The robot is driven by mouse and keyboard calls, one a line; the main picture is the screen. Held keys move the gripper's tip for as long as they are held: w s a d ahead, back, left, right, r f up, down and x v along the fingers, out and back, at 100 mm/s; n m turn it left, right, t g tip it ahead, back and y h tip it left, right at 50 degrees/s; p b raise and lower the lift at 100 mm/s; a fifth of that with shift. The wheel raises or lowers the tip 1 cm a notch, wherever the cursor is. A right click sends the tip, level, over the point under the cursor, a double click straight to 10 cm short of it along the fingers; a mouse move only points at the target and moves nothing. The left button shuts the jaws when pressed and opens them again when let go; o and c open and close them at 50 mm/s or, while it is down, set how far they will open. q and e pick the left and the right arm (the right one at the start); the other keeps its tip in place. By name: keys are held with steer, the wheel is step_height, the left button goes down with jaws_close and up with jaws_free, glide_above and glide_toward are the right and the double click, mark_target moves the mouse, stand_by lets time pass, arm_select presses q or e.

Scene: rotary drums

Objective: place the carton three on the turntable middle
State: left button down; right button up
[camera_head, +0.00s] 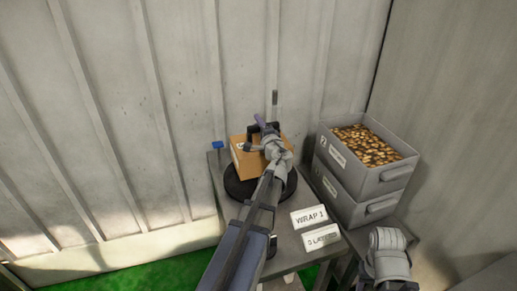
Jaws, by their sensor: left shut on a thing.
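A brown cardboard carton (246,168) with a white label on its left side is at the black round turntable (237,190) on the grey table. The carton shows above the disc; I cannot tell whether it rests on it or hangs just over it. My left gripper (262,136) is at the top of the carton and shut on it. My left arm hides the carton's right part and much of the disc. Part of my right arm shows at the bottom right, but its jaws are not visible.
Two stacked grey bins (366,188) stand right of the turntable, the top one full of small brown pieces. A white card reading "WRAP 1" (309,217) and another card (322,238) lie at the front. A small blue object (218,145) is at the back left. A ribbed wall stands behind.

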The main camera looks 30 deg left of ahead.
mark_target(258, 138)
arm_select(q)
steer(key=shift+f+b, duration=0.8)
steer(key=shift+f, duration=0.55)
arm_select(e)
steer(key=shift+f, duration=1.35)
arm_select(q)
steer(key=shift+f, duration=0.1)
step_height(258, 138, down, 4)
steer(key=b, duration=0.3)
steer(key=shift+r+b, duration=0.25)
steer(key=shift+b, duration=0.1)
arm_select(e)
step_height(258, 138, down, 4)
steer(key=shift+r, duration=0.15)
arm_select(q)
steer(key=shift+f, duration=0.1)
steer(key=shift+f, duration=0.15)
steer(key=c, duration=0.6)
jaws_free()
